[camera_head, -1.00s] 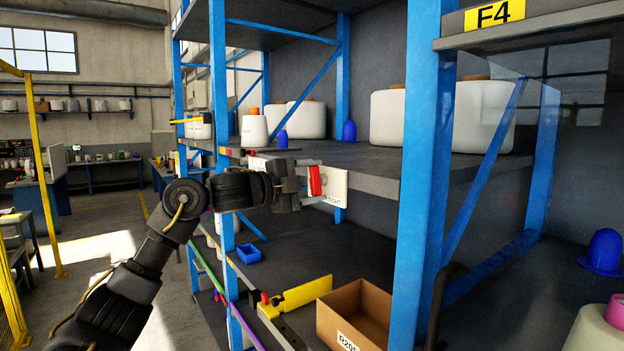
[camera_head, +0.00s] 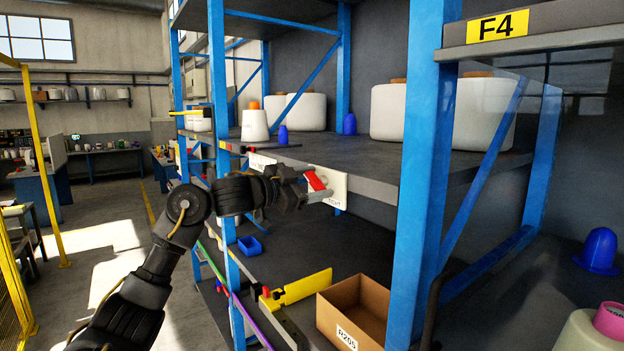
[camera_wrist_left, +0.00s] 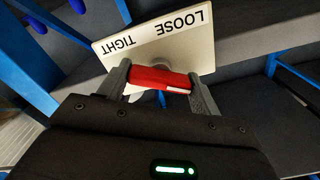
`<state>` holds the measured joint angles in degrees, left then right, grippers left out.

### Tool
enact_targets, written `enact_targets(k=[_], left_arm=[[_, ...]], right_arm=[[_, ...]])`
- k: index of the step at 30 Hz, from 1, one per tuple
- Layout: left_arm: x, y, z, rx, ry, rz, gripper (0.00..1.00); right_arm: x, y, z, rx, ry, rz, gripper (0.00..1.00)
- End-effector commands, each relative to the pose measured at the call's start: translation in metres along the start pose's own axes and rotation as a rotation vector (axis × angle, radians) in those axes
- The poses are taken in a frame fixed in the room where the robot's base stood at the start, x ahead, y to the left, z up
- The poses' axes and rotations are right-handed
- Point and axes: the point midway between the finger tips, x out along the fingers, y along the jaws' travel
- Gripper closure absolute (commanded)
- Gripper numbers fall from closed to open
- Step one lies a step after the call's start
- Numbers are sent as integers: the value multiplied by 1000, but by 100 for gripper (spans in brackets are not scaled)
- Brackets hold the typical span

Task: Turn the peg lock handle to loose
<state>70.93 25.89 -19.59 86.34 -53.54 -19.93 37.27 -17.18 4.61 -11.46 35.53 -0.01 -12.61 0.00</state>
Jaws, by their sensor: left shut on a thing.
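The peg lock handle is a red bar (camera_head: 316,181) in front of a white plate (camera_head: 338,186) on the shelf edge. In the left wrist view the plate (camera_wrist_left: 170,42) reads LOOSE and TIGHT, and the red handle (camera_wrist_left: 160,79) lies between my two fingers. My left gripper (camera_head: 314,184) is shut on the handle, with the fingers on its two ends. In the head view the handle is tilted, its upper end leaning left. The gripper hides part of the plate lettering. My right gripper is not in view.
A blue upright (camera_head: 425,170) stands right of the handle. Below are a cardboard box (camera_head: 352,310), a yellow bar (camera_head: 300,287) and a small blue bin (camera_head: 249,245). White bobbins (camera_head: 255,125) stand on the shelf above. Free floor lies at the left.

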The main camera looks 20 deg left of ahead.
Motion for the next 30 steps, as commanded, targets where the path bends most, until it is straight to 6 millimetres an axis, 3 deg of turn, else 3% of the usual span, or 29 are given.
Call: enact_targets(k=[21, 22, 26, 30], left_arm=[[0, -1, 0, -67, 1, -3, 59], [0, -1, 0, -67, 1, -3, 32], [0, -1, 0, -67, 1, -2, 15], [0, 0, 0, -66, 1, -1, 15]], right_arm=[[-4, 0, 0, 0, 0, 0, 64], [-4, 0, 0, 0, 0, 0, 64], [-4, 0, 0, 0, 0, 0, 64], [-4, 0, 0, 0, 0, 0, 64]])
